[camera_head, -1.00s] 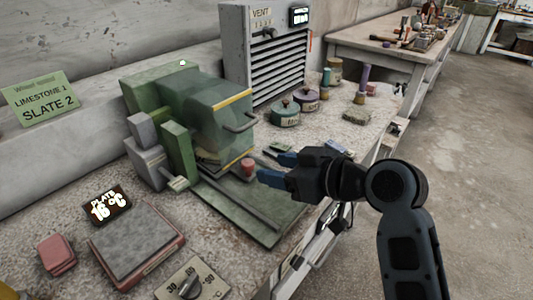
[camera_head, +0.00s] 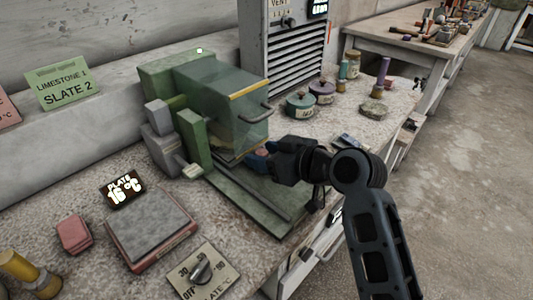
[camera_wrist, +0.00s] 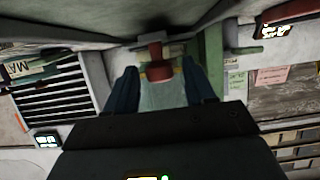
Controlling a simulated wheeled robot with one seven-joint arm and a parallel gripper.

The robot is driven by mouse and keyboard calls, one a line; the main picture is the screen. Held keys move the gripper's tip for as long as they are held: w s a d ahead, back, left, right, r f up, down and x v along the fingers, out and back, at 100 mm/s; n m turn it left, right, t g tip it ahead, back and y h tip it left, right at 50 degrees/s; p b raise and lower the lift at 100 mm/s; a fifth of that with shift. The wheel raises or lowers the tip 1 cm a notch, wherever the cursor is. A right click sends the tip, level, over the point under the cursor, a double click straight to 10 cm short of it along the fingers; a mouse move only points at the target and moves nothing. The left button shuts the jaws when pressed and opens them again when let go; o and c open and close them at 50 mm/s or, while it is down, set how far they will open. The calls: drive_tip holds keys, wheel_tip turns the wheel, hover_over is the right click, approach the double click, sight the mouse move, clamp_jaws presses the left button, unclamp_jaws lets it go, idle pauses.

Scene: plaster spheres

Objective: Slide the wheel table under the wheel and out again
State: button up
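A green machine stands on the stone-topped bench, with a clear green guard (camera_head: 220,100) edged in yellow. The wheel itself cannot be made out through the guard. A red knob (camera_head: 263,155), seemingly the wheel table's handle, is at the guard's lower front, above the green base and its rail (camera_head: 245,200). The knob also shows in the wrist view (camera_wrist: 158,68). My gripper (camera_head: 262,156) is at the knob, with blue fingers (camera_wrist: 160,75) on either side of it. In the wrist view the fingers stand apart with gaps beside the knob. The table plate is mostly hidden.
A grey plate (camera_head: 150,225) with a red rim and a dial (camera_head: 203,272) lie front left. Lidded pots (camera_head: 301,104) and a vent (camera_head: 297,60) stand beyond the machine. The guard's handle (camera_head: 256,112) juts out above my gripper. The floor at right is clear.

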clamp_jaws()
idle(0.5)
drive_tip(key=s+d, duration=1)
drive_tip(key=d, duration=0.3)
drive_tip(key=shift+o, duration=0.3)
unclamp_jaws()
drive_tip(key=shift+s, duration=0.1)
drive_tip(key=v, duration=0.7)
drive_tip(key=shift+s+d+r, duration=0.2)
drive_tip(key=shift+d, duration=0.1)
